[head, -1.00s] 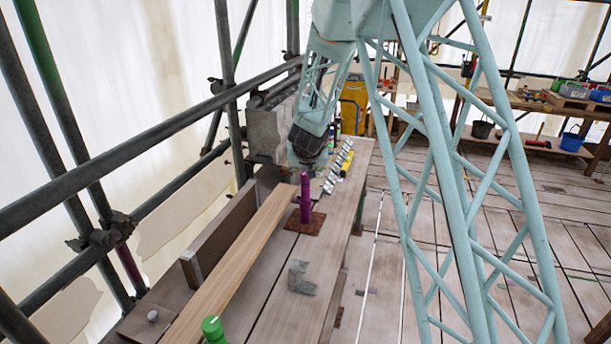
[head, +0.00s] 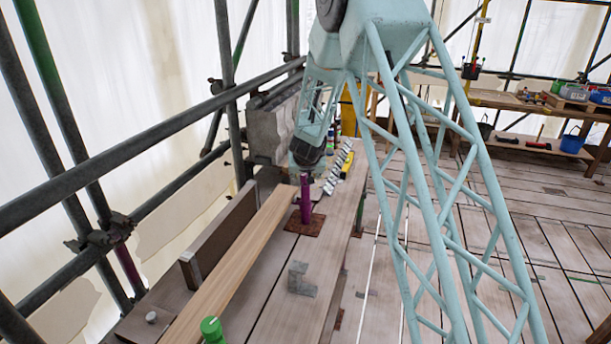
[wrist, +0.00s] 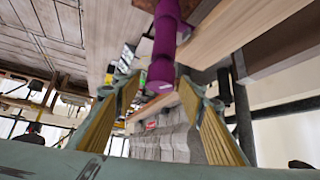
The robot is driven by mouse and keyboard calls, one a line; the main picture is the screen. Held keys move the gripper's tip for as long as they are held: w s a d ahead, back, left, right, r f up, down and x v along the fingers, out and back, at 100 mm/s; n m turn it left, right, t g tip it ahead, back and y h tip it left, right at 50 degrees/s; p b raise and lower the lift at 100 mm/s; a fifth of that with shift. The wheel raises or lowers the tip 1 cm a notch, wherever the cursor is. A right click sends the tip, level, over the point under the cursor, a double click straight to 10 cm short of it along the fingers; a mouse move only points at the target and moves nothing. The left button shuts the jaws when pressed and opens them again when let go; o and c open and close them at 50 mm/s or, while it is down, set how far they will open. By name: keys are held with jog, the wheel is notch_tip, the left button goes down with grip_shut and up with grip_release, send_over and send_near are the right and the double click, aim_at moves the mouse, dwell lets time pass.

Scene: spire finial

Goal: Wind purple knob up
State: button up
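The purple knob (head: 306,204) stands upright on a rusty brown plate (head: 304,226) on the plank bench. In the wrist view the purple knob (wrist: 164,48) comes down from the top edge, with its rounded end near the space between the fingertips. My gripper (wrist: 158,84) is open, its two ridged yellowish pads apart with the knob's end between or just beyond them; the exact depth is unclear. In the head view my gripper is at the purple knob's top, and its fingers are too small and dark to make out.
A row of silver pieces (head: 338,172) lies on the bench just beyond the knob. A grey angle bracket (head: 300,279) and a green-capped item (head: 212,329) are nearer. Scaffold rails (head: 150,131) and a stone block (head: 266,135) border the left. The floor to the right is open.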

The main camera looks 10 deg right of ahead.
jog(key=shift+c, duration=0.5)
jog(key=c, duration=0.7)
jog(key=shift+c, duration=0.2)
jog(key=n+y+b, duration=0.1)
jog(key=b, duration=0.7)
jog(key=shift+w, duration=0.2)
jog(key=b, duration=0.4)
jog(key=f+n+y+b, duration=0.1)
jog(key=b, duration=0.2)
jog(key=shift+s+d+n+b, duration=0.15)
jog(key=shift+s+n+b, duration=0.15)
jog(key=shift+s+b, duration=0.05)
jog(key=shift+r+n+y+b, duration=0.15)
jog(key=shift+n+y+b, duration=0.3)
jog(key=shift+b, duration=0.5)
jog(key=shift+w+r+n+y, duration=0.2)
jog(key=shift+r+n+y, duration=0.2)
jog(key=shift+n+y, duration=0.55)
